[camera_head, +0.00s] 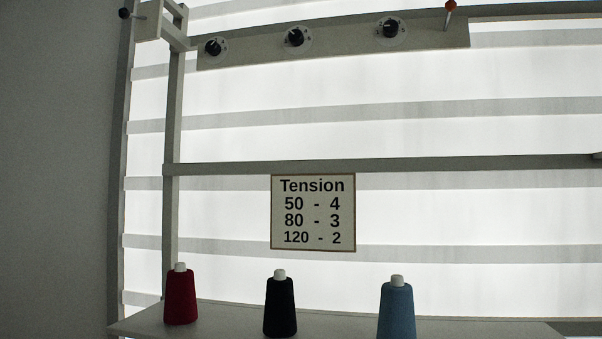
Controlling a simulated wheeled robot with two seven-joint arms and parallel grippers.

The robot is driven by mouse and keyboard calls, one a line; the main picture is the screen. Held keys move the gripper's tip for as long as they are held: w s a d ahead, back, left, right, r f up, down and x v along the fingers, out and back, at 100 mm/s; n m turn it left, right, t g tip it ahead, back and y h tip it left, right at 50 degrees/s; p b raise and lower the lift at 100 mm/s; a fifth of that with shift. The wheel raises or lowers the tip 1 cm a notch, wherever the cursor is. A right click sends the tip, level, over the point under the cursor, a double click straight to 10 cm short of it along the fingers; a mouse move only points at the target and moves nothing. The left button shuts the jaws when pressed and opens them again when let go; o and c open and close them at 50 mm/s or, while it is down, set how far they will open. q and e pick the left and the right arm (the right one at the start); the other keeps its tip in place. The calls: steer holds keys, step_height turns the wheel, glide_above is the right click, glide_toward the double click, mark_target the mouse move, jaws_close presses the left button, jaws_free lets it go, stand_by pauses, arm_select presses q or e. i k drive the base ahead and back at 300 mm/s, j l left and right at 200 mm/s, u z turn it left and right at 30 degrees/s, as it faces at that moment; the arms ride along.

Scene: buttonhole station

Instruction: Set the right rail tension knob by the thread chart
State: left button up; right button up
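The rail (340,46) runs along the top and carries three round black knobs on pale dials: a left knob (214,47), a middle knob (295,37) and a right knob (390,28). The dial marks are too small to read. The thread chart (313,212) hangs below the rail and reads "Tension", 50 - 4, 80 - 3, 120 - 2. Three thread cones stand below it: dark red (181,298), black (280,306) and blue (397,309). No thread number is readable on the cones. Neither gripper shows in the view.
The cones stand on a grey shelf (225,318). A grey crossbar (420,166) runs behind and above the chart, joined to a post (172,220) at left. An orange-tipped peg (450,8) sits near the rail's right end. The space between rail and crossbar is clear.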

mark_target(390, 29)
steer(key=j+z, duration=0.75)
steer(key=k+j+z, duration=0.1)
steer(key=z, duration=0.25)
steer(key=j, duration=0.1)
